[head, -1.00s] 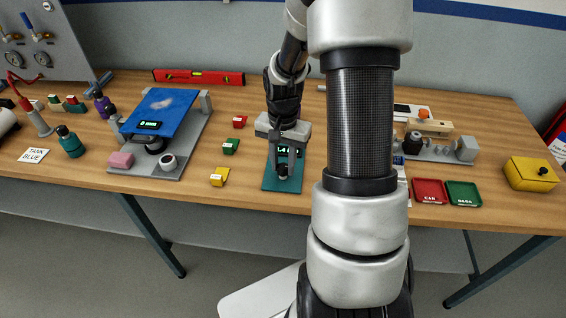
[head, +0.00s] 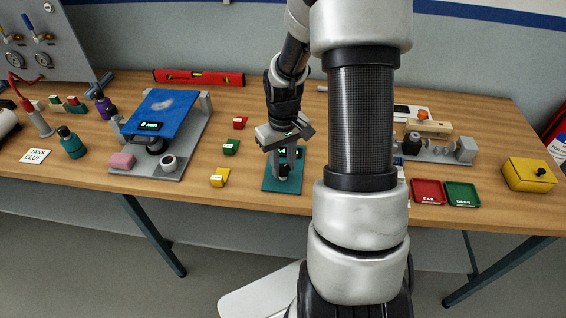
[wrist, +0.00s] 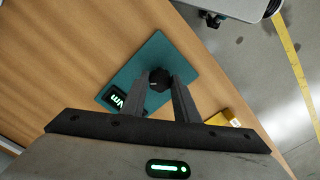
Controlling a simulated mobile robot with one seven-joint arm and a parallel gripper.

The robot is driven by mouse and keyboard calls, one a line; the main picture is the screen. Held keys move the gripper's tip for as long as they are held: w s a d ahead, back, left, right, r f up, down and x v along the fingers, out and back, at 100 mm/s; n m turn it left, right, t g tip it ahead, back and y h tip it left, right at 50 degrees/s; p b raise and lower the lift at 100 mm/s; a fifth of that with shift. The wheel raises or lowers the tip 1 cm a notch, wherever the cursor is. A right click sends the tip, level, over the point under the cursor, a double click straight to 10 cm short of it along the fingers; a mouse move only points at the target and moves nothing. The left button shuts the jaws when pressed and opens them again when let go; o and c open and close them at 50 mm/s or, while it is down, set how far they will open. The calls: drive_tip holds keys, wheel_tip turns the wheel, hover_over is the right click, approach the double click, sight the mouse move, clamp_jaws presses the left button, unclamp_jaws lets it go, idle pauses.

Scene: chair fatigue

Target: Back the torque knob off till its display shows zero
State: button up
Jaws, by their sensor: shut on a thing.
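The torque knob (wrist: 159,77) is small and black and stands on a teal plate (wrist: 153,48) on the wooden table. My gripper (wrist: 161,84) is shut on the knob, with one finger on either side of it in the wrist view. In the head view my gripper (head: 286,166) comes down over the same teal plate (head: 270,184). The display (wrist: 117,98) is a dark panel with pale green characters on the plate; it is partly cut off by my finger, and I cannot read its value. In the head view my gripper mostly hides it.
A grey stand with a blue panel (head: 160,110) is farther left. Red (head: 429,191) and green (head: 463,194) trays and a yellow box (head: 528,174) lie to the right.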

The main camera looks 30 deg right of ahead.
sight(283, 168)
drive_tip(key=shift+n, duration=1)
drive_tip(key=shift+w, duration=0.1)
drive_tip(key=o, duration=1.1)
drive_tip(key=shift+c, duration=0.2)
wheel_tip(283, 168, up, 18)
drive_tip(key=p, duration=0.1)
drive_tip(key=shift+f, duration=0.25)
